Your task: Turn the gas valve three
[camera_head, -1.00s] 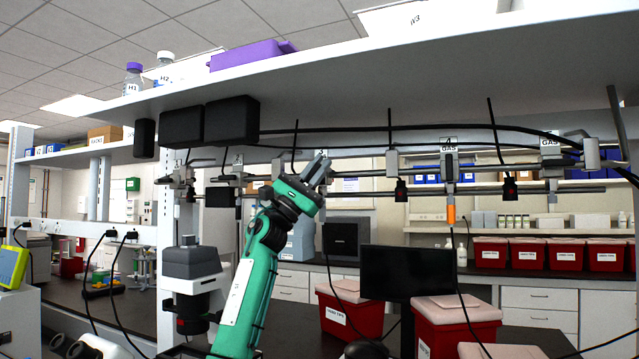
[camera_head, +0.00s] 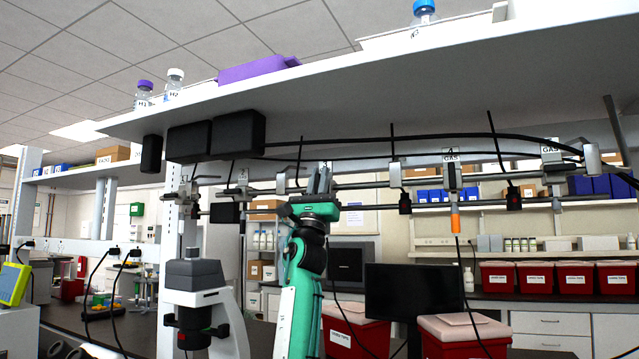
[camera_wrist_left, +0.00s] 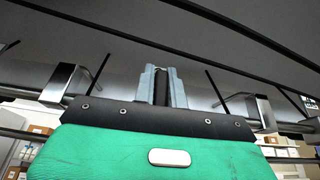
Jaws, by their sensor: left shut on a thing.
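My left gripper (camera_head: 320,180) is raised to the pipe rail under the shelf, at the place of gas valve three in the row. Its fingers point up and are shut on the valve. In the left wrist view the two grey fingers (camera_wrist_left: 163,87) stand close together with a dark part of gas valve three (camera_wrist_left: 161,88) between them. The gripper and its fingers hide most of the valve in the head view, so its turn angle cannot be told. My right gripper is in neither view.
Gas valve four (camera_head: 453,178), with an orange end, hangs to the right on the same rail. The shelf (camera_head: 400,88) overhangs the rail, with black cables below it. A microscope-like device (camera_head: 195,300) stands left of my arm, a monitor (camera_head: 412,295) to the right.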

